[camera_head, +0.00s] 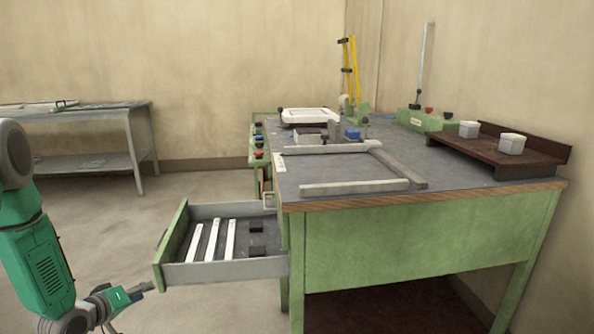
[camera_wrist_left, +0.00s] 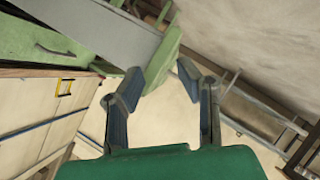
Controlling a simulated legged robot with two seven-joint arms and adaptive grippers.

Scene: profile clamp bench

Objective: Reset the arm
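My left arm comes in from the left edge of the head view, and its gripper (camera_head: 140,290) is low, just to the left of and near the open drawer's front. In the left wrist view the two fingers of my left gripper (camera_wrist_left: 161,78) stand apart with nothing between them. The green drawer front (camera_wrist_left: 170,52) shows beyond the fingertips; I cannot tell the exact gap to it. My right gripper is in neither view.
The drawer (camera_head: 225,270) is pulled out of the green workbench (camera_head: 420,245) and holds several white bars and black blocks. A light frame of profiles (camera_head: 355,187) lies on the bench top. A grey table (camera_head: 95,162) stands at the back left, with open floor before it.

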